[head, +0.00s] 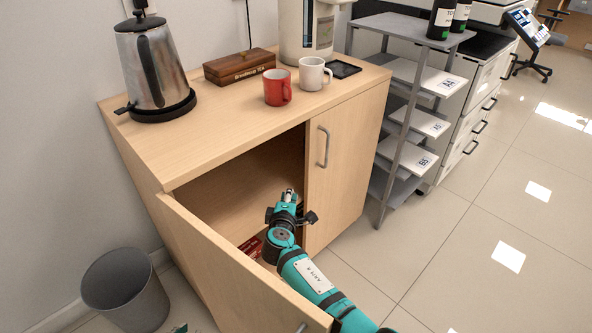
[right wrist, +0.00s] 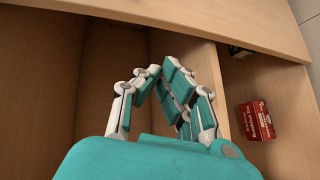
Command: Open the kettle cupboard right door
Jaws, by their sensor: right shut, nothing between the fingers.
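The kettle cupboard (head: 235,140) stands against the wall. Its right door (head: 345,165) is closed and has a curved metal handle (head: 323,147) near its upper left edge. Its left door (head: 225,265) stands wide open toward me. My right gripper (head: 289,194) is at the open left compartment, left of and below the handle, apart from it. In the right wrist view my right gripper (right wrist: 157,72) has its fingertips together with nothing between them, with wooden panels around it. My left gripper is not in view.
A red box (right wrist: 257,120) lies inside the cupboard. The kettle (head: 150,65), a red mug (head: 278,88) and a white mug (head: 313,74) stand on top. A grey shelf rack (head: 400,130) is close on the right; a grey bin (head: 125,290) stands at left. Floor at lower right is clear.

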